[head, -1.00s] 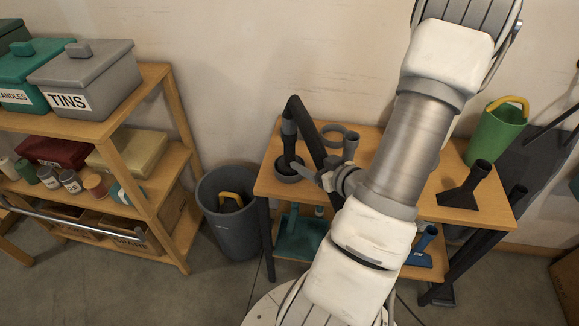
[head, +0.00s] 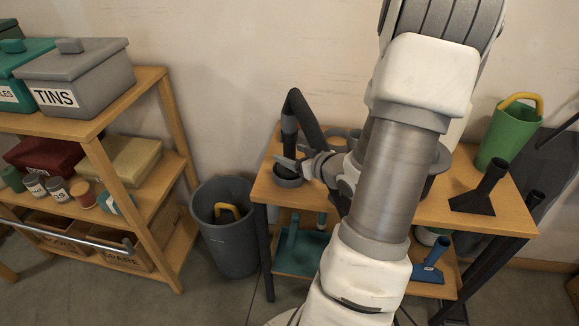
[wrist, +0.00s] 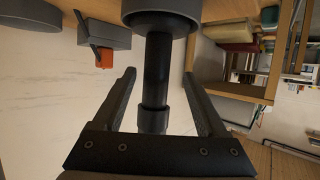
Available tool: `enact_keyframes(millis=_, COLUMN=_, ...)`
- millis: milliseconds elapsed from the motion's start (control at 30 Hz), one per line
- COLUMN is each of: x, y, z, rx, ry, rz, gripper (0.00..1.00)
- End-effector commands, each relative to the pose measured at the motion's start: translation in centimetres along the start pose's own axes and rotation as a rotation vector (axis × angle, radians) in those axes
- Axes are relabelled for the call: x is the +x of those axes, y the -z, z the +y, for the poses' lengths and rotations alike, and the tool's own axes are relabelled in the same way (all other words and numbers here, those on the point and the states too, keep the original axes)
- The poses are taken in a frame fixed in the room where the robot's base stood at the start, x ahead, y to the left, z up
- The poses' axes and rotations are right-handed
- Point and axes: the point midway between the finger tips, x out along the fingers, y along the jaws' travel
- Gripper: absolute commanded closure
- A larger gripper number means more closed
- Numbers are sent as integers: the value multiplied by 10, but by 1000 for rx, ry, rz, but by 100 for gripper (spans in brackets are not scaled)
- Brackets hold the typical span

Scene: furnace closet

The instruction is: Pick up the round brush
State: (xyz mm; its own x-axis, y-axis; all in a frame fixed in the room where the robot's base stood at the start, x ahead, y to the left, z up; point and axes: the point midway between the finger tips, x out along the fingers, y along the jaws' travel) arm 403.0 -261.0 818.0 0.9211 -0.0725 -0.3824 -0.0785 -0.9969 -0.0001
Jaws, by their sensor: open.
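The round brush (head: 287,182) stands at the left end of the wooden table, with its wide grey round head down. In the wrist view the brush (wrist: 157,70) shows its round head at the top, a black neck and a grey collar. My gripper (head: 294,162) reaches it from the right, a little above the round head. In the wrist view my gripper (wrist: 164,88) is open, with one finger on each side of the neck. Gaps show between the neck and both fingers. In the head view my gripper partly hides the brush.
A bent black tube (head: 308,122) rises close by the brush. A dark flared nozzle (head: 482,190) and green watering can (head: 507,135) stand at the table's right. A grey bin (head: 224,232) and wooden shelf (head: 152,205) are to the left. My arm covers the table's middle.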

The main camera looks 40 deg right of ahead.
Motion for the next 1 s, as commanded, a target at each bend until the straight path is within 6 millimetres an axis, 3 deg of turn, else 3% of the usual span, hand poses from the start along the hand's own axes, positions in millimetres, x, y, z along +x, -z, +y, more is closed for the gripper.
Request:
enact_keyframes(millis=400, x=50, y=4, z=4, rx=0, ry=1, rz=0, gripper=25)
enact_keyframes(millis=667, x=53, y=6, z=5, rx=0, ry=0, rz=0, gripper=25)
enact_keyframes(millis=1000, x=53, y=5, z=5, rx=0, ry=0, rz=0, gripper=83)
